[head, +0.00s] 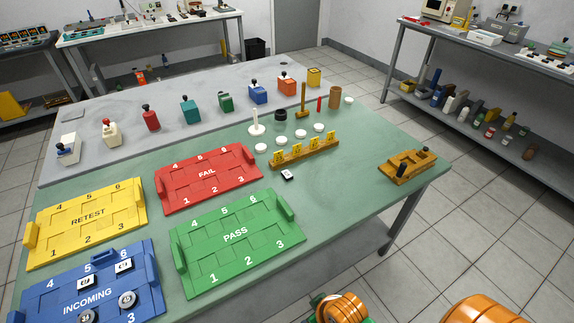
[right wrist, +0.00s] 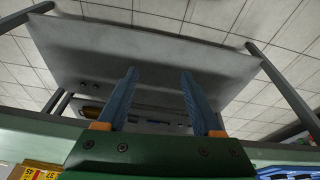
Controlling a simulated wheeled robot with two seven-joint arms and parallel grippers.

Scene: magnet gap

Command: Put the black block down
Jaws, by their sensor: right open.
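A small black block with a white, marked top (head: 287,175) lies on the green table mat, just in front of the wooden rack with yellow tags (head: 305,153). It stands apart from the trays. My right gripper (right wrist: 159,72) is open in the right wrist view, with nothing between its two blue fingers. It points at a grey surface and floor tiles, and the block is not in that view. Orange parts of my arms show at the bottom of the head view, but no fingers show there. My left gripper is not in view.
Trays stand on the table: red FAIL (head: 207,174), green PASS (head: 236,236), yellow RETEST (head: 87,216) and blue INCOMING (head: 92,295), which holds several pieces. White discs and a wooden fixture (head: 407,167) are also there. The mat right of PASS is clear.

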